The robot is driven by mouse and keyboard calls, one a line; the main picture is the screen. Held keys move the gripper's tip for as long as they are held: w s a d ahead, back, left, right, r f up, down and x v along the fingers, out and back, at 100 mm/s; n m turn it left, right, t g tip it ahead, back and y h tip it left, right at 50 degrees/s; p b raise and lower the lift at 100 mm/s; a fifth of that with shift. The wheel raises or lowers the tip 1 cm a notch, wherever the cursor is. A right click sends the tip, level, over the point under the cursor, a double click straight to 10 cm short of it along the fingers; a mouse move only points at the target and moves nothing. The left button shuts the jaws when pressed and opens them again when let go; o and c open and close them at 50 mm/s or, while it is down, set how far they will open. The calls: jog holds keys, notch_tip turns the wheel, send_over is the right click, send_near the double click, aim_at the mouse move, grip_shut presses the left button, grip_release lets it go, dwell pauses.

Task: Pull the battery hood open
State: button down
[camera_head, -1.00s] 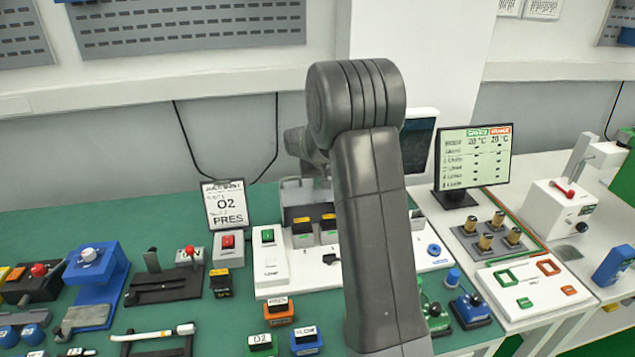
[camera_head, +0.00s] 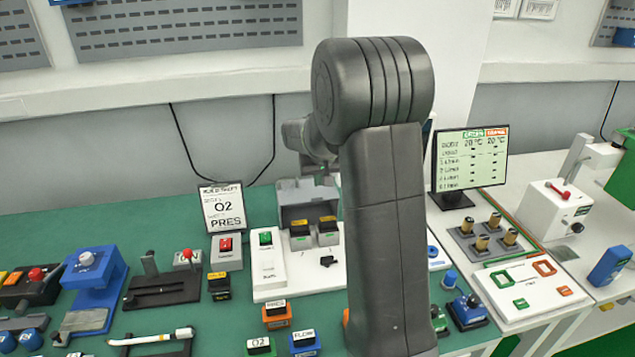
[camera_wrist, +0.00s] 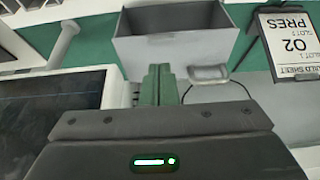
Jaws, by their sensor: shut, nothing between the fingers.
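The battery hood (camera_head: 308,198) is a grey box-like cover on the white board, behind two black-and-yellow batteries (camera_head: 314,232). The batteries show uncovered in front of it. In the wrist view the hood (camera_wrist: 175,52) is a grey hollow box at top centre, with a small grey handle (camera_wrist: 208,73) at its lower edge. My gripper (camera_wrist: 158,72) shows its green fingers together and empty, left of the handle in the picture. I cannot tell whether the fingers touch the hood. In the head view my arm hides the gripper.
The O2 PRES sign (camera_head: 223,207) stands left of the hood. A white block with a green button (camera_head: 267,256) stands close at its left. A display screen (camera_head: 470,158) is at the right; a dark screen (camera_wrist: 50,115) fills the wrist view's left.

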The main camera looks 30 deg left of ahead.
aim_at(316, 194)
jog(key=p+v, duration=0.2)
jog(key=v, duration=0.6)
jog(key=shift+r+p, duration=0.3)
jog(key=shift+p, duration=0.05)
jog(key=shift+w+f, duration=0.1)
jog(key=shift+f, duration=0.05)
jog(key=b+x, duration=0.5)
jog(key=x, duration=0.9)
jog(key=shift+f+b, duration=0.15)
jog(key=shift+b, duration=0.25)
jog(key=shift+w+a+f, duration=0.15)
jog(key=shift+w, duration=0.05)
jog(key=shift+w+a+r+p, duration=0.2)
jog(key=shift+p, duration=0.2)
